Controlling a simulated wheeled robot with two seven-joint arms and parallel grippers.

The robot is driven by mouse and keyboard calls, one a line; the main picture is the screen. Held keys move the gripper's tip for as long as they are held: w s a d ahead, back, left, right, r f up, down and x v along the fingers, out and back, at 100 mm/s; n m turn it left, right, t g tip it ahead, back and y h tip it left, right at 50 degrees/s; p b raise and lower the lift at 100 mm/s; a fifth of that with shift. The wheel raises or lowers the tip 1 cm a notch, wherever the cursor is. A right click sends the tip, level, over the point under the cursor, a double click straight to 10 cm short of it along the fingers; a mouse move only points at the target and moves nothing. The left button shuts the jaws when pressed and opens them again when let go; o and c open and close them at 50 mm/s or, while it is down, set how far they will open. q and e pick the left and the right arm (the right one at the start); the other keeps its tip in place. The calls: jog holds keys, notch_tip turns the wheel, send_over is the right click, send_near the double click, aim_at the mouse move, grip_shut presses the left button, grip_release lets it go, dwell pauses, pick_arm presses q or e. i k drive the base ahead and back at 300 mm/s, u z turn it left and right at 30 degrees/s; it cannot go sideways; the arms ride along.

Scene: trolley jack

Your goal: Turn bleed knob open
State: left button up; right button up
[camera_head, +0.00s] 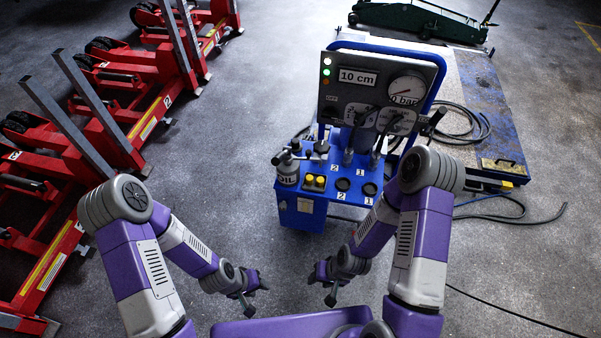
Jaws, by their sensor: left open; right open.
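A blue hydraulic unit (302,216) stands ahead, with an upright grey panel (373,68). The panel has a "10 cm" display (357,78), a gauge (406,88) reading near 0 bar, and small dials below. Small dark knobs and levers (322,146) sit on the deck's left side; I cannot tell which one is the bleed knob. My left gripper (254,294) and my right gripper (324,284) are both open and empty, low in front of the unit and apart from it. My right forearm covers the unit's right front corner.
Red lifting stands (100,130) line the left side. A green trolley jack (420,18) is at the back right, beyond a worn blue-edged platform (490,120). Black hoses and cables (475,125) lie on the right. Floor left of the unit is clear.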

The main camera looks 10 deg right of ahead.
aim_at(283, 205)
jog(key=u, duration=0.75)
jog(key=k, duration=1.65)
jog(key=z, duration=0.9)
